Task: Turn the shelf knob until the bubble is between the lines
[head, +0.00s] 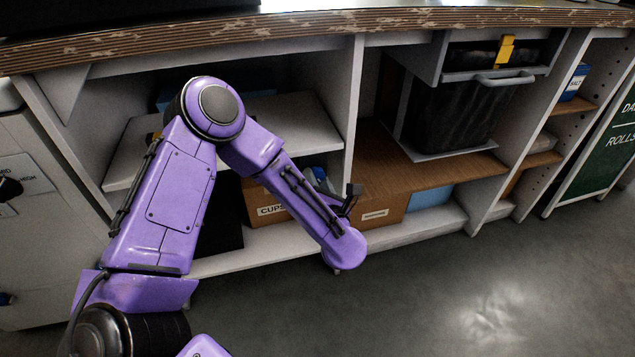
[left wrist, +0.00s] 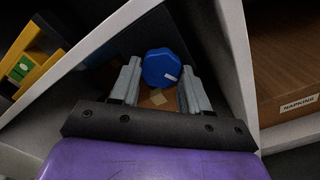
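The blue many-sided knob (left wrist: 161,67) with a short white mark is in the left wrist view, under the shelf. My left gripper (left wrist: 157,88) is open, with one grey finger on each side of the knob. I cannot tell whether either finger touches it. A yellow level (left wrist: 34,57) with a green vial (left wrist: 20,68) shows at the left of that view; its bubble and lines are too small to read. In the head view the left gripper (head: 325,178) is partly hidden behind my purple forearm, below the grey shelf (head: 284,122). My right gripper is out of view.
A cardboard box marked CUPS (head: 262,201) stands beside the forearm, and a NAPKINS box (left wrist: 288,75) is right of the gripper. A white upright panel (head: 349,110) divides the bays. The counter edge (head: 300,22) overhangs above. The floor in front is clear.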

